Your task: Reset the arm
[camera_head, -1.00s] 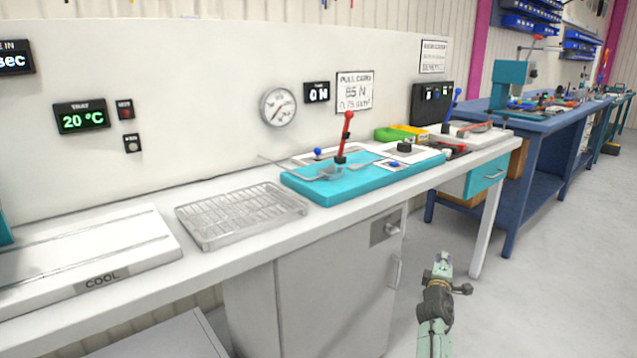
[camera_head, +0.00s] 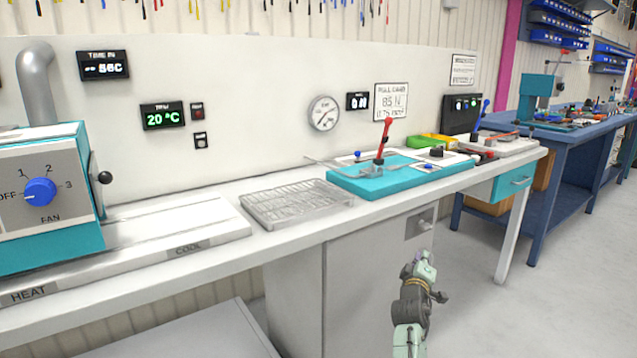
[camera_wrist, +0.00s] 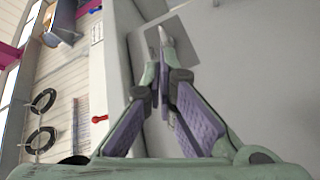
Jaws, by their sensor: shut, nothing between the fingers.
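My arm rises from the bottom of the head view, right of the middle. My gripper (camera_head: 424,262) is at its upper end, in front of the grey cabinet under the white bench and below the bench top. In the wrist view my gripper (camera_wrist: 163,50) shows its two fingers with purple pads meeting at the tips. It is shut and holds nothing. Behind the fingers is a grey surface with a darker square plate (camera_wrist: 180,75).
The white bench (camera_head: 300,238) carries a wire rack (camera_head: 296,203), a turquoise fixture with a red lever (camera_head: 385,140) and a teal heater box (camera_head: 45,200) with a fan knob. A grey cabinet (camera_head: 365,290) stands below. Open floor (camera_head: 540,300) lies to the right, before a blue workbench (camera_head: 555,170).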

